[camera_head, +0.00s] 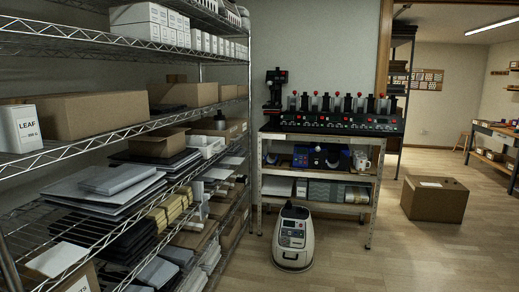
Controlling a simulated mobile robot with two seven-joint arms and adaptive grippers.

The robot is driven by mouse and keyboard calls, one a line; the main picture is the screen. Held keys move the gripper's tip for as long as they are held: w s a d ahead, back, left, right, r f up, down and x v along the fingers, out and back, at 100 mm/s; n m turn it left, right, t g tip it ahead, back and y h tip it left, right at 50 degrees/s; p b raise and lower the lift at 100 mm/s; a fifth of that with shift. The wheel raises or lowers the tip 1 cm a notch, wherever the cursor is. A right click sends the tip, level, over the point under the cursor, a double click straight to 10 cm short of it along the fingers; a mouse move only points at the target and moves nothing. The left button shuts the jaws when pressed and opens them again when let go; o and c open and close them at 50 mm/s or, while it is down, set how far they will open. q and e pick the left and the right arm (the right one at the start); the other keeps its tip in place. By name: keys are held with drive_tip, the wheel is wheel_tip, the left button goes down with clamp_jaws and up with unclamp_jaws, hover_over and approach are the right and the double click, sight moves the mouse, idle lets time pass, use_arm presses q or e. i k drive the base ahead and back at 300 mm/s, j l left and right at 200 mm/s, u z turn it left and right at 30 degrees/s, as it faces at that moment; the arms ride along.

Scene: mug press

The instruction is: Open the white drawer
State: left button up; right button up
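I cannot make out a white drawer anywhere in the head view. Neither of my grippers is in view, and no arm shows.
A wire shelf rack (107,140) with boxes and stacked sheets fills the left. A metal bench (318,134) with mug presses (335,115) stands at the back wall. A white wheeled machine (293,241) stands before it. A cardboard box (435,199) sits right. Front right floor is clear.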

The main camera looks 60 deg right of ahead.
sight(215, 144)
drive_tip(key=z, duration=1.7)
drive_tip(key=i+l, duration=0.3)
drive_tip(key=i, duration=0.25)
drive_tip(key=i+l, duration=0.3)
drive_tip(key=i, duration=0.2)
drive_tip(key=i+l, duration=0.35)
drive_tip(key=i, duration=0.2)
drive_tip(key=z, duration=0.05)
